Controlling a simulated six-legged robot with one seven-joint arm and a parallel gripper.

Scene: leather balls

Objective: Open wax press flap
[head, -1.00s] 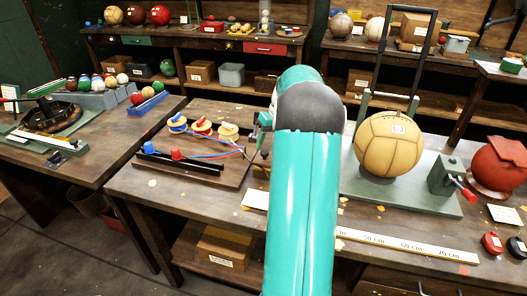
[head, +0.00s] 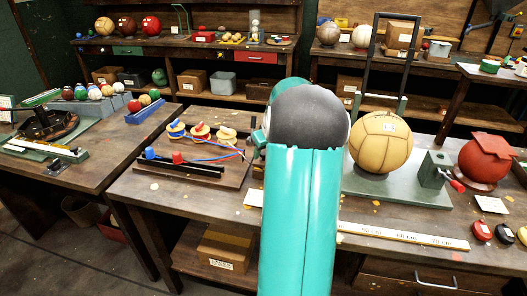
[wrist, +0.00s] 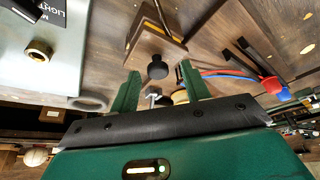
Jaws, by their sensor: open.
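I cannot surely tell which thing is the wax press or its flap. In the wrist view, a brown wooden block with a black round knob (wrist: 157,69) lies just beyond my gripper (wrist: 160,88). The knob shows between the two green fingers, which are apart with nothing held; I cannot tell whether either touches it. A small pale metal hook-like piece (wrist: 153,97) shows below the knob. In the head view, my teal arm hides most of the gripper and what is in front of it.
A tan leather ball (head: 381,141) stands on a green base beside a green block with a red handle (head: 435,170). A red ball (head: 486,160) is at right. A wooden board (head: 190,172) with spools and wires lies left of my arm. A ruler (head: 400,235) lies along the bench front.

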